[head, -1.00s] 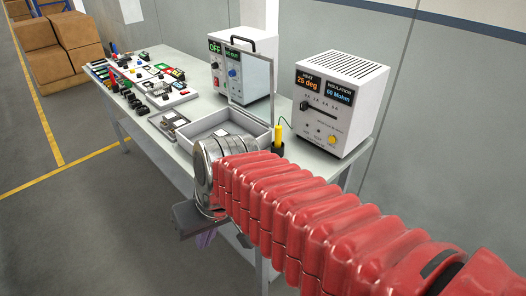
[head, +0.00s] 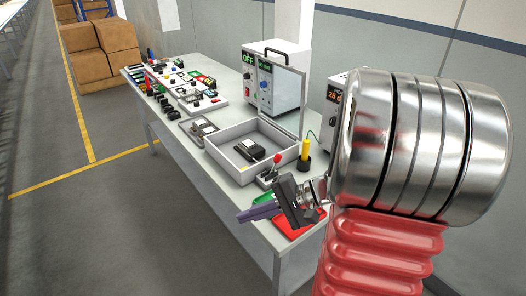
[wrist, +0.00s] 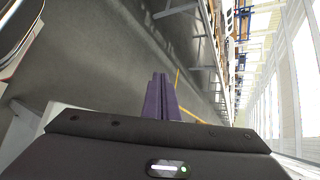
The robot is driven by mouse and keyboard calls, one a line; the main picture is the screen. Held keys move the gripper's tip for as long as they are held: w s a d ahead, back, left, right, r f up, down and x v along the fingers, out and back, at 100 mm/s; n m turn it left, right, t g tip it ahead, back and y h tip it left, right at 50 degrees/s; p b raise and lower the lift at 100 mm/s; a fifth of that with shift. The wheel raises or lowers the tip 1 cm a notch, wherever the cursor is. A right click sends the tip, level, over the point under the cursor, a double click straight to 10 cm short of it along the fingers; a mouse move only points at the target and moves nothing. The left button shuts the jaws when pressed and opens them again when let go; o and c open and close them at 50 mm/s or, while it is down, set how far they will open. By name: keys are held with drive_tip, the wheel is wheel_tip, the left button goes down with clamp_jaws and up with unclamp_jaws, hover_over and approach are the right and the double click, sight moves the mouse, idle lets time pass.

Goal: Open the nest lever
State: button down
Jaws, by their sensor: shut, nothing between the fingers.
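A small lever with a red ball knob (head: 277,158) stands on a dark base at the front right corner of the grey open box (head: 236,173). It looks roughly upright in the head view; the nest itself is hard to make out. My gripper (head: 246,213) is at the table's front edge, nearer the camera than the lever and apart from it. Its purple fingers point left, away from the lever, and are shut and empty. In the wrist view the fingers (wrist: 160,88) are together against the floor; the lever is not in that view.
A black device (head: 250,150) lies in the box, whose lid (head: 285,95) stands open. A yellow-handled tool (head: 305,150) stands to its right. Green and red trays lie by my gripper, the red one (head: 297,226) partly hidden. Testers stand behind.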

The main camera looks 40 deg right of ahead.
drive_tip(key=s+d+f+m+t+h, duration=0.1)
drive_tip(key=d+m+t+h, duration=0.2)
drive_tip(key=d, duration=0.6)
drive_tip(key=s+d+f+m+t+h, duration=0.2)
drive_tip(key=d+m+t+h, duration=0.1)
drive_tip(key=d, duration=0.6)
drive_tip(key=s+d+f+m+t+h, duration=0.2)
drive_tip(key=d+m+t+h, duration=0.1)
drive_tip(key=d, duration=0.6)
drive_tip(key=shift+s+f+m+t, duration=0.15)
drive_tip(key=shift+m+t, duration=0.2)
drive_tip(key=shift+m, duration=0.3)
drive_tip(key=shift+s+f+m+t, duration=0.1)
drive_tip(key=shift+m+t, duration=0.25)
drive_tip(key=shift+m, duration=0.3)
drive_tip(key=shift+w, duration=0.1)
approach(274, 165)
drive_tip(key=w+d, duration=0.1)
drive_tip(key=w, duration=0.1)
drive_tip(key=w+d, duration=0.1)
drive_tip(key=w, duration=0.1)
drive_tip(key=w+d+r, duration=0.1)
drive_tip(key=w+d, duration=0.1)
drive_tip(key=shift+w, duration=0.2)
